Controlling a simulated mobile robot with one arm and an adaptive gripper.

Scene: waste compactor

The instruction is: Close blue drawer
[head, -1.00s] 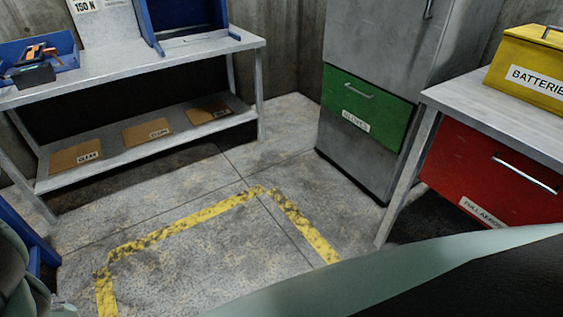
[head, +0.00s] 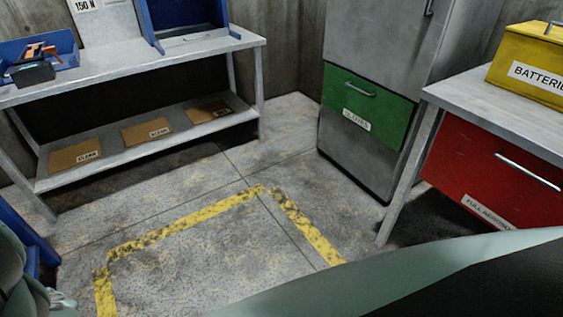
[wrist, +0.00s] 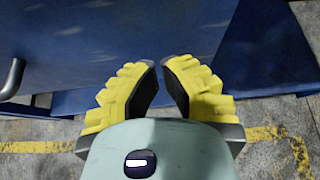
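In the wrist view a large blue panel (wrist: 100,45) fills the upper left, with a dark bar handle (wrist: 13,80) at its left edge. It looks like the blue drawer, but its label is out of view and I cannot tell how far it stands open. My gripper (wrist: 161,68) has yellow ribbed fingers with dark pads. The tips point toward the blue panel, a narrow gap apart with nothing between them. I cannot tell whether they touch the panel. In the head view my gripper is not seen, and only a blue edge (head: 28,238) shows at the far left.
Another blue panel (wrist: 262,50) stands at right in the wrist view. The head view shows a grey shelf table (head: 180,62), a green drawer (head: 365,110), a red drawer (head: 480,165) and a yellow battery box (head: 535,55). The yellow-marked floor (head: 215,240) is clear.

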